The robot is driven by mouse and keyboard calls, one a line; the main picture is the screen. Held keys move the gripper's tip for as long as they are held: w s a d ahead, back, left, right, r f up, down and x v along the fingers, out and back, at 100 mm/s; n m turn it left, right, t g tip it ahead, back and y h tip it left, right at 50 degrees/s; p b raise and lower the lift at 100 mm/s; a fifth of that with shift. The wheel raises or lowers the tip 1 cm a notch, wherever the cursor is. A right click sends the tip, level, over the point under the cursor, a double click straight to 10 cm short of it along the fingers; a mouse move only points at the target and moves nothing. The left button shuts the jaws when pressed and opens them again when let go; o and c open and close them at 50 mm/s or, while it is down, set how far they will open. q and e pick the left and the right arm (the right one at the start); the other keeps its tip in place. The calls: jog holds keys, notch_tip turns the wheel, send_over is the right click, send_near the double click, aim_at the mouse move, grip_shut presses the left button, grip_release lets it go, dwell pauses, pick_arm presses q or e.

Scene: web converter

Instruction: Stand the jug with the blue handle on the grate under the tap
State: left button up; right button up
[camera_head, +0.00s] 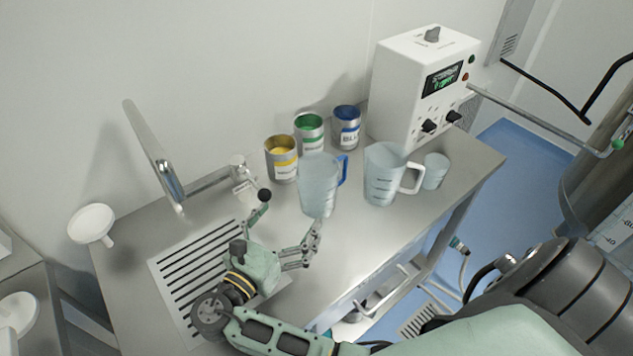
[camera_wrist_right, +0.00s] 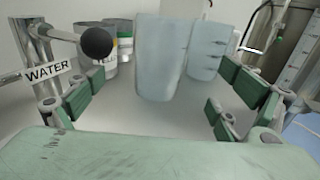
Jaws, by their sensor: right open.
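The jug with the blue handle (camera_head: 318,187) stands upright on the steel table, its handle on the right side. It also shows in the right wrist view (camera_wrist_right: 160,58), between the fingers and beyond their tips; its handle is hidden there. My right gripper (camera_head: 288,228) is open and empty, in front of the jug and apart from it. The slotted grate (camera_head: 172,272) lies at the table's left, partly covered by my right arm. The tap (camera_head: 155,160) rises behind the grate, with a black knob (camera_head: 264,195) and a WATER label (camera_wrist_right: 48,72). My left gripper is not in view.
A white-handled jug (camera_head: 383,175) and a small cup (camera_head: 435,171) stand right of the blue-handled jug. Yellow (camera_head: 283,158), green (camera_head: 309,134) and blue (camera_head: 347,127) labelled cans stand behind. A white control box (camera_head: 408,95) is at the back right. A white funnel (camera_head: 92,224) is left.

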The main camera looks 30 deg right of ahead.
aim_at(308, 195)
jog(key=x, duration=0.2)
jog(key=p+x, duration=0.1)
jog(key=x, duration=0.2)
jog(key=shift+s+d+r+p, duration=0.15)
jog(key=shift+d+r+p, duration=0.05)
jog(key=shift+d+p, duration=0.15)
jog(key=shift+d, duration=0.2)
jog(key=shift+w+d, duration=0.4)
jog(key=shift+w, duration=0.05)
jog(key=p+x, duration=0.2)
jog(key=x, duration=0.1)
jog(key=shift+w+d, duration=0.2)
jog(key=shift+d, duration=0.05)
jog(key=shift+w+d+f, duration=0.2)
jog(key=shift+d, duration=0.15)
jog(key=shift+a, duration=0.15)
jog(key=c, duration=0.3)
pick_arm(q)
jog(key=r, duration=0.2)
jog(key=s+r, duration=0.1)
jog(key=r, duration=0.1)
pick_arm(e)
jog(key=shift+r, duration=0.1)
jog(key=c, duration=1.1)
